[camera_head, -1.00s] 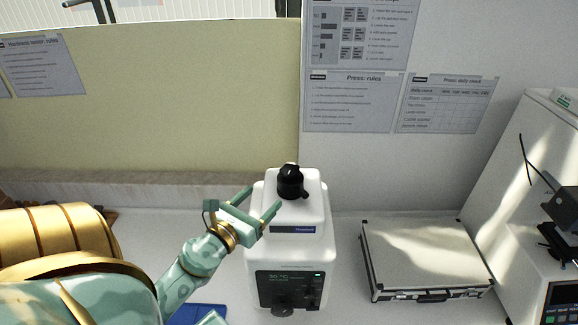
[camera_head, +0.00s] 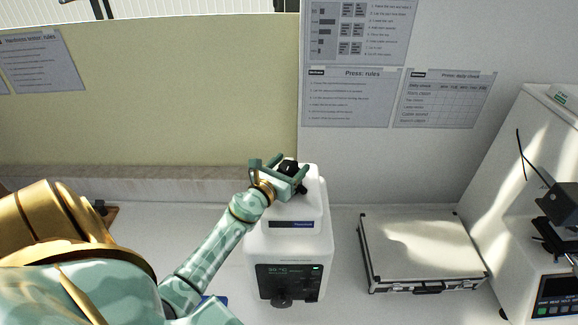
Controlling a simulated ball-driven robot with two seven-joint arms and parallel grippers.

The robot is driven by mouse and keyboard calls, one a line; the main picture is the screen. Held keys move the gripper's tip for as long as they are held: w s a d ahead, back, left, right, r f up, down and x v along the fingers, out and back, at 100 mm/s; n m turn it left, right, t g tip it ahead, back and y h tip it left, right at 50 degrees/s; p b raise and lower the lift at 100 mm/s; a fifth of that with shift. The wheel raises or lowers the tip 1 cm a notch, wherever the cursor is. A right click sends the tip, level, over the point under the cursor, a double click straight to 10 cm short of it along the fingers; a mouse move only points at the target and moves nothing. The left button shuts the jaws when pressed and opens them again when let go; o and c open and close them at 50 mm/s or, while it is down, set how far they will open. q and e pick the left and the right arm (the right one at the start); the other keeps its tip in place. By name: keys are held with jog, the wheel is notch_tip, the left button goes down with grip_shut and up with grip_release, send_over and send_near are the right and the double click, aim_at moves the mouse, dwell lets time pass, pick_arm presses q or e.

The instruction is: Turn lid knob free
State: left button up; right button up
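The black lid knob (camera_head: 290,166) sits on top of the white machine (camera_head: 292,244), which has a dark display panel and a second black knob low on its front. My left gripper (camera_head: 279,164) is at the lid knob, with its two green fingers apart, one to the left of the knob and one at its right. The gripper's body covers the knob's lower part, so I cannot tell whether the fingers touch it. My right gripper is not in view.
A silver case (camera_head: 420,250) lies on the white bench right of the machine. Another white instrument (camera_head: 530,200) stands at the far right. A beige panel (camera_head: 150,95) and a wall with printed sheets (camera_head: 352,97) stand behind. A blue object lies partly hidden under my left arm.

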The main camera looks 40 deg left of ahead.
pick_arm(q)
jog(key=c, duration=0.9)
jog(key=shift+o, duration=0.2)
jog(key=n+y+p, duration=0.2)
jog(key=y, duration=0.1)
jog(key=shift+d+r+g, duration=0.1)
jog(key=shift+r+g, duration=0.1)
jog(key=shift+g, duration=0.1)
jog(key=shift+f+n+g+y+p, duration=0.15)
jog(key=shift+n+g+y+p, duration=0.25)
jog(key=shift+y, duration=0.3)
jog(key=o, duration=1)
jog(key=shift+s, duration=0.1)
